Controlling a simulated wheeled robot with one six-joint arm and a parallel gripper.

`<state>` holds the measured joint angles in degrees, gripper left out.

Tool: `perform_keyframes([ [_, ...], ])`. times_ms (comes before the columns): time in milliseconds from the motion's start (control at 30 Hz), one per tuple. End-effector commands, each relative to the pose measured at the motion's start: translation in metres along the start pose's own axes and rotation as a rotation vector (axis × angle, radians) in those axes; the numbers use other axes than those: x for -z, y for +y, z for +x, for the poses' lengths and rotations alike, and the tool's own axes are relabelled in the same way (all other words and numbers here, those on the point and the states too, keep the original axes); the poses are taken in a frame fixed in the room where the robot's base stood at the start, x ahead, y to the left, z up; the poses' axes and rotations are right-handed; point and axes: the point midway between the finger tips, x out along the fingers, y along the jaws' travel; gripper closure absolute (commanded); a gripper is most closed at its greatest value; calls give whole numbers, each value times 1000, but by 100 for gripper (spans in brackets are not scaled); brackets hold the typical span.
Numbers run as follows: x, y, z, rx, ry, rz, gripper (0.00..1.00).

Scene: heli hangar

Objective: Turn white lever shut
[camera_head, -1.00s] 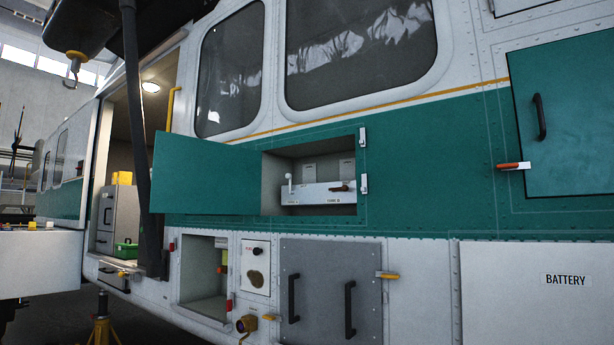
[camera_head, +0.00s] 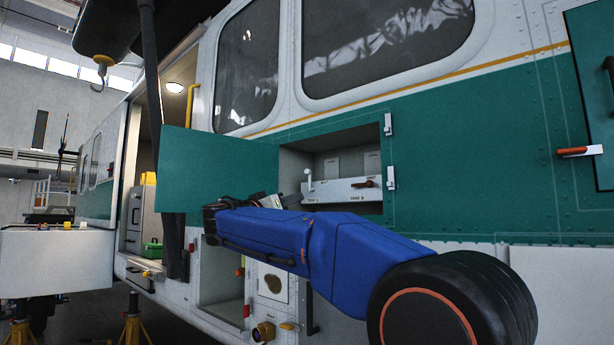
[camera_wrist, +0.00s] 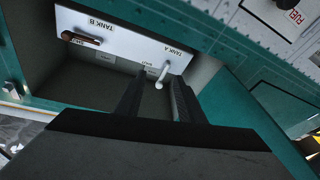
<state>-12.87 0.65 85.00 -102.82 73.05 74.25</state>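The white lever (camera_head: 308,181) stands upright with a round knob at its top, at the left end of a white panel (camera_head: 341,190) in the open compartment. In the wrist view the picture is inverted; the lever (camera_wrist: 162,75) sits beside the TANK A label. A brown-red lever (camera_head: 364,184) lies sideways at the TANK B end. My gripper (camera_head: 291,200) is at the compartment's lower left opening. In the wrist view its two dark fingers (camera_wrist: 158,77) are apart, with the lever's knob showing between them. I cannot tell whether either finger touches it.
The open green door (camera_head: 200,170) stands out left of the compartment, close to my gripper. Compartment walls (camera_wrist: 45,55) surround the panel. A lower open bay (camera_head: 218,277) lies below.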

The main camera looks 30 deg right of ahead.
Motion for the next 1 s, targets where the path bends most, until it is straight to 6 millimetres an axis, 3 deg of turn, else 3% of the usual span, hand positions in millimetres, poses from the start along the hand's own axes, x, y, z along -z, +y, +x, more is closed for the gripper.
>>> perform_keyframes([
  [33,16,-9,0,-13,43,25,65],
  [133,38,-16,-1,-35,105,67,65],
  [367,54,-19,7,-50,148,95,65],
  [1000,67,-13,113,-50,144,93,65],
])
